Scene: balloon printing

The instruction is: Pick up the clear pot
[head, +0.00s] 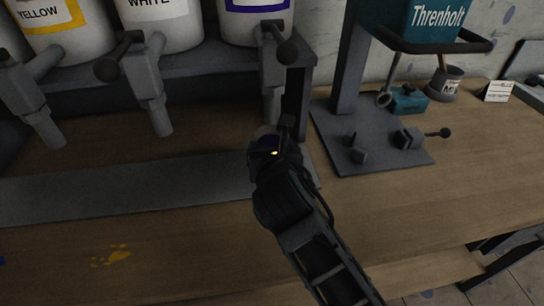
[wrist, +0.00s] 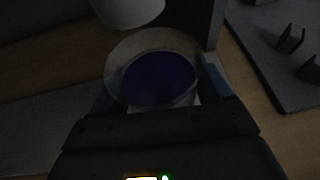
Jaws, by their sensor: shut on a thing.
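The clear pot (wrist: 188,50) holds dark purple liquid and sits between the two fingers of my gripper (wrist: 160,90) in the wrist view. My gripper is shut on it, one finger on each side. In the head view, a small part of the pot (head: 262,132) with purple inside shows beyond my gripper (head: 270,152), which hides the rest. The pot is below the spout (wrist: 128,10) of the purple-labelled dispenser, slightly to the near side. I cannot tell whether its base touches the surface.
Yellow (head: 57,25), white (head: 160,22) and purple-labelled (head: 255,20) drums stand on a rack with taps. A press stand (head: 375,150) is close on the right. Behind it are a small teal item (head: 408,99) and a grey cup (head: 446,84).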

